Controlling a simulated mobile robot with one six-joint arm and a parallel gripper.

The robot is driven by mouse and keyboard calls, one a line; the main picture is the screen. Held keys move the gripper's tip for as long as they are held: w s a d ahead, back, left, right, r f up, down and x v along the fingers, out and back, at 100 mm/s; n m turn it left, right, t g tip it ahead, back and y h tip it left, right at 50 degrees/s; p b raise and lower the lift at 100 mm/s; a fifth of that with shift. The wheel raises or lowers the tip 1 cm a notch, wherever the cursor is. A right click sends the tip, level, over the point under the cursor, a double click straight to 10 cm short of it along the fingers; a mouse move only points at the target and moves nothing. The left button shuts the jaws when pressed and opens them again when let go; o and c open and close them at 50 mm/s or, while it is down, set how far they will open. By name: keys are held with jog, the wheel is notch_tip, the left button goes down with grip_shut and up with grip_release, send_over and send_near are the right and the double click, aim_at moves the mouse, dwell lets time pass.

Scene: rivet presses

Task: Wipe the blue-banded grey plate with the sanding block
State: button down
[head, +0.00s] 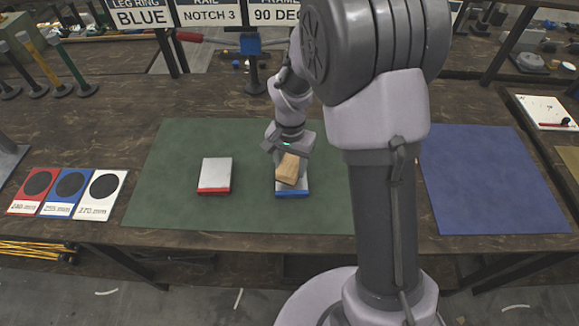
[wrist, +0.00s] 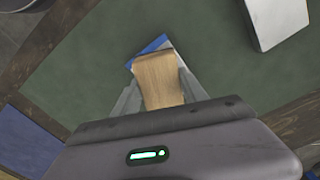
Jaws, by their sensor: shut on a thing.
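The blue-banded grey plate (head: 293,194) lies on the green mat, its blue band along the near edge. My gripper (head: 289,151) is over this plate and shut on the tan sanding block (head: 288,168), which covers much of it. I cannot tell whether the block touches the plate. In the wrist view the sanding block (wrist: 158,80) sits between the fingers of my gripper (wrist: 156,88), with a blue corner of the plate (wrist: 150,47) showing past its end.
A red-banded grey plate (head: 214,175) lies to the left on the green mat (head: 160,195). Red, blue and white cards (head: 70,186) with dark discs lie at the table's left. A blue mat (head: 490,180) at the right is empty. Signs (head: 210,14) stand at the back.

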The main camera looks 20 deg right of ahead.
jog(key=shift+r+p, duration=1.4)
jog(key=shift+r, duration=0.7)
jog(key=shift+f, duration=0.1)
